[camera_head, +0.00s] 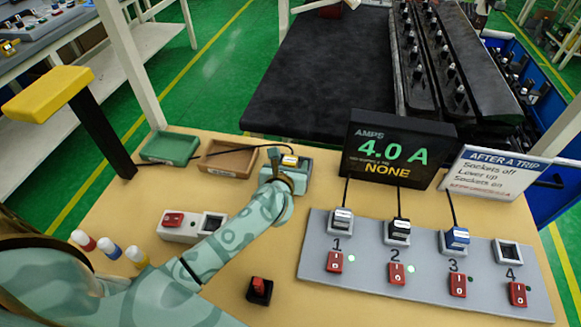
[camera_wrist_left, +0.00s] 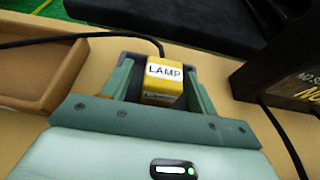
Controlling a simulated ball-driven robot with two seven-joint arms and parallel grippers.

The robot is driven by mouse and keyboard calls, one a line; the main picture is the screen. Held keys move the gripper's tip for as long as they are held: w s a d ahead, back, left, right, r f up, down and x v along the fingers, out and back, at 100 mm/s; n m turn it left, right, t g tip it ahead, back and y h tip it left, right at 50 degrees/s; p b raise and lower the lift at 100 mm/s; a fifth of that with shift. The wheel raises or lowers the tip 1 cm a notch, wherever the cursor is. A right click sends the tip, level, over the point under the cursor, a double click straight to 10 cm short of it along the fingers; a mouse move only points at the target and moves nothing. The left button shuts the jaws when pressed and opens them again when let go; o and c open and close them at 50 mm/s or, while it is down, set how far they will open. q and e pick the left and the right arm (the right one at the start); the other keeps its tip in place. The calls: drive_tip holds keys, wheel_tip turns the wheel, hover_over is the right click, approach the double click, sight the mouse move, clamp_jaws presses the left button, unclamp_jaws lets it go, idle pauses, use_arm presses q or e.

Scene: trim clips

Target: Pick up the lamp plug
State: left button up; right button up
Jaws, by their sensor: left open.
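The lamp plug (camera_head: 290,160) is a small yellow block with a dark cable, at the back middle of the table. In the left wrist view the plug (camera_wrist_left: 163,82) shows its white LAMP label. My left gripper (camera_head: 283,171) is over it from the near side. In the wrist view its two fingers stand open on either side of the plug, with a visible gap at the right; whether the left finger touches is hard to tell. The plug's lower part is hidden by the gripper. My right gripper is not in view.
A grey tray (camera_head: 304,172) lies around the plug. Left are a brown tray (camera_head: 229,162) and a green tray (camera_head: 171,148). A dark display (camera_head: 391,150) reads 4.0 A, NONE. A grey socket board (camera_head: 430,285) carries three plugs; socket 4 (camera_head: 507,251) is empty.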

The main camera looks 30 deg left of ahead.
use_arm(q)
drive_tip(key=c, duration=1.1)
